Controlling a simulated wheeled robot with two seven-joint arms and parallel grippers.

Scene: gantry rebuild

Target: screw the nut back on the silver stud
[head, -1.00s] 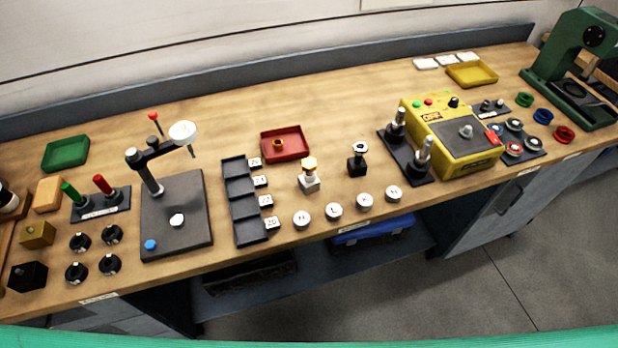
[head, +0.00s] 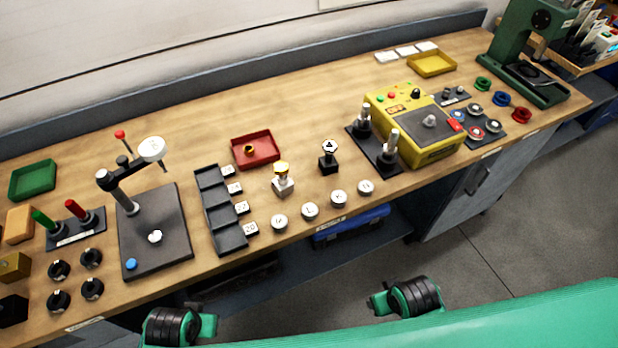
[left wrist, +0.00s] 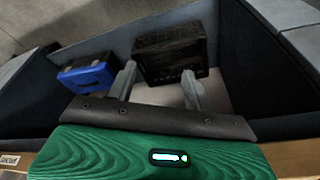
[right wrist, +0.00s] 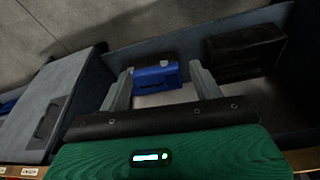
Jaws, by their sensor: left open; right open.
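A small silver-white block with an upright stud (head: 283,186) stands on the bench in the head view; its top looks yellowish. A black block with a similar upright stud (head: 328,165) stands to its right. A small brass-coloured nut (head: 249,151) lies in the red tray (head: 268,158) behind the silver one. My left gripper (left wrist: 158,70) is open and empty in the left wrist view, facing the shelf under the bench. My right gripper (right wrist: 160,69) is open and empty in the right wrist view, also facing the under-bench space. Neither gripper's fingers show in the head view.
A black compartment rack (head: 222,212) is left of the stud blocks, and several round labelled discs (head: 309,211) line the front edge. A black stand (head: 152,230) is further left. A yellow box (head: 420,130) is right. Bare wood lies behind the studs.

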